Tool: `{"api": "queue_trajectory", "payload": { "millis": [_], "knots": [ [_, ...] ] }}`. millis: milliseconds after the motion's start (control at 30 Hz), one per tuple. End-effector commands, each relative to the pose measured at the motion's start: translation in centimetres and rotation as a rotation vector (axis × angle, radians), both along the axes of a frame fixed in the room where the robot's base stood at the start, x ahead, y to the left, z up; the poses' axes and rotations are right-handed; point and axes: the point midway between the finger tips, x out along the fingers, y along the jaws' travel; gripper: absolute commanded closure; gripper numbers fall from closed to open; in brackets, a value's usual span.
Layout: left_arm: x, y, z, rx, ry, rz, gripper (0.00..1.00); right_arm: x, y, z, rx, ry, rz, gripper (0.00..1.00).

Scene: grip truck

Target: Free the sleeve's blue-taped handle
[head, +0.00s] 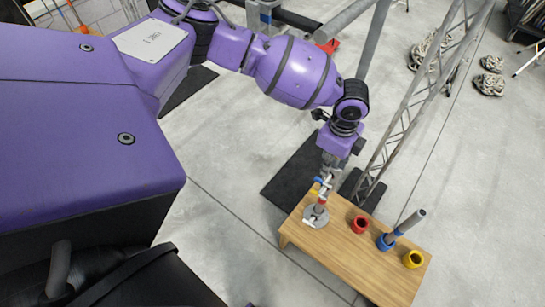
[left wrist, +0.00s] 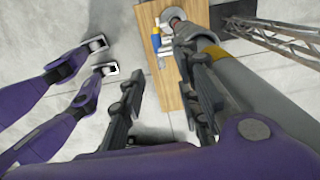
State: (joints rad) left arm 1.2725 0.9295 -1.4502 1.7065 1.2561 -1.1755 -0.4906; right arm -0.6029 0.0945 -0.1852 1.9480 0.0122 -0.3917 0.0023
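A small stand with a round grey base (head: 315,216) is on the wooden table's far left part. Its short post carries red, yellow and blue bands; a blue-taped part (head: 317,180) sits near the top. In the left wrist view the blue piece (left wrist: 155,41) lies beside silver fittings, beyond my fingertips. A large grey tube with a yellow band (left wrist: 216,52) passes close by my right-hand finger. Contact cannot be told. My right gripper is not in view.
On the wooden table (head: 350,261) stand a red ring (head: 360,224), a blue ring (head: 384,243) with a leaning grey tube (head: 407,224), and a yellow ring (head: 413,259). A metal truss (head: 412,105) rises behind. Coiled ropes (head: 489,84) lie on the floor.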

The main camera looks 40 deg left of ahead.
Motion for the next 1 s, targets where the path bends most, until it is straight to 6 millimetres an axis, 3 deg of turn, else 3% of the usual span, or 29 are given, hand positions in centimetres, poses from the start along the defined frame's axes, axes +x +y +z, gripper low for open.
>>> {"api": "queue_trajectory", "payload": {
  "millis": [33,200,400,833,1000],
  "knots": [
    [-0.5,0.1,-1.8,0.002,0.013,0.002,0.70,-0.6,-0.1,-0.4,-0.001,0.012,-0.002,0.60],
    [-0.5,0.1,-5.3,0.001,0.014,0.002,0.70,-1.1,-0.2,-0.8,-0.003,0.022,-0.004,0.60],
    [-0.5,0.1,-8.1,-0.001,0.013,0.003,0.70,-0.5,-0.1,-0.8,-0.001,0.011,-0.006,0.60],
    [-0.4,0.1,-9.0,-0.001,0.010,0.002,0.70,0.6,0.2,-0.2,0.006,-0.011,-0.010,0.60],
    [-0.4,0.1,-9.0,-0.001,0.009,0.002,0.91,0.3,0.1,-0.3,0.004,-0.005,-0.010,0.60]
  ]
}}
